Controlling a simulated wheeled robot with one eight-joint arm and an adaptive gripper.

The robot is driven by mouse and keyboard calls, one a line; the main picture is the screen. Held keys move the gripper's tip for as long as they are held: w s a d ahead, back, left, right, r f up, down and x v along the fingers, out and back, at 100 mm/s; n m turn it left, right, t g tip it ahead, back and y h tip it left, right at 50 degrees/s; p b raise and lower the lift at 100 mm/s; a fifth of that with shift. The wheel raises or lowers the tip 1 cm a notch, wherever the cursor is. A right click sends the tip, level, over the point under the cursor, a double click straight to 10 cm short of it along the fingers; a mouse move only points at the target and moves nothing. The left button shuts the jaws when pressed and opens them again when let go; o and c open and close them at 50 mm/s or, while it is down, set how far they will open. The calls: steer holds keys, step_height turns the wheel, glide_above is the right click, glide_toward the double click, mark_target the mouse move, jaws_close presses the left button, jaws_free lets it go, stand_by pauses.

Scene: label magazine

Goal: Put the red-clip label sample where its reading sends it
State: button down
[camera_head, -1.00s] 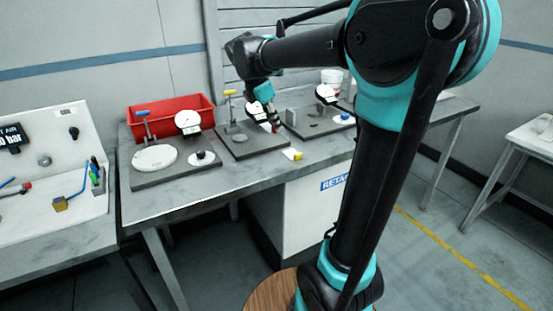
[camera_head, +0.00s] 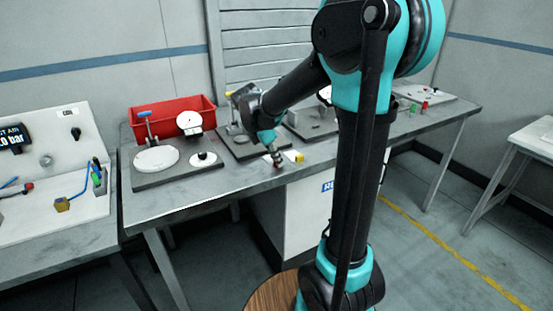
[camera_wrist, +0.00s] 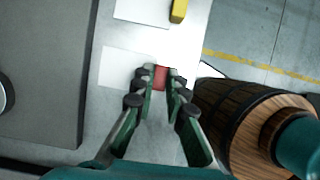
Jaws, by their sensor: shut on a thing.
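My gripper (camera_wrist: 161,82) is shut on the red clip (camera_wrist: 160,76) of the label sample. The sample's white card (camera_wrist: 120,67) extends left from the clip in the wrist view. I cannot tell whether it touches the bench. In the head view my gripper (camera_head: 277,161) is near the bench's front edge, and the sample there is too small or hidden to make out. Beside it is a yellow clip (camera_head: 296,156), which also shows in the wrist view (camera_wrist: 179,10) at the edge of another white card (camera_wrist: 142,10). No reading is legible on the cards.
A grey fixture plate (camera_wrist: 40,80) lies left of the card. A dial gauge stand (camera_head: 189,122) and a red bin (camera_head: 172,111) stand at the bench's left. A white tray (camera_head: 424,92) is at the far right. Free bench lies at the front left.

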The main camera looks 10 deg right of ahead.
steer(key=shift+f, duration=0.15)
steer(key=c, duration=1.5)
jaws_free()
steer(key=shift+c, duration=0.2)
steer(key=v, duration=1.2)
steer(key=s+d+f+m+t+y, duration=0.1)
steer(key=s+d+f+m, duration=0.3)
steer(key=s+f+m, duration=0.5)
steer(key=s+d+f+m+t+y, duration=0.1)
steer(key=s+d+f+m+y, duration=0.2)
steer(key=s+f+m, duration=0.6)
step_height(320, 180, down, 4)
steer(key=d+m, duration=0.1)
steer(key=m, duration=0.2)
steer(key=shift+m+t, duration=0.3)
steer(key=shift+t, duration=0.1)
steer(key=shift+r, duration=0.15)
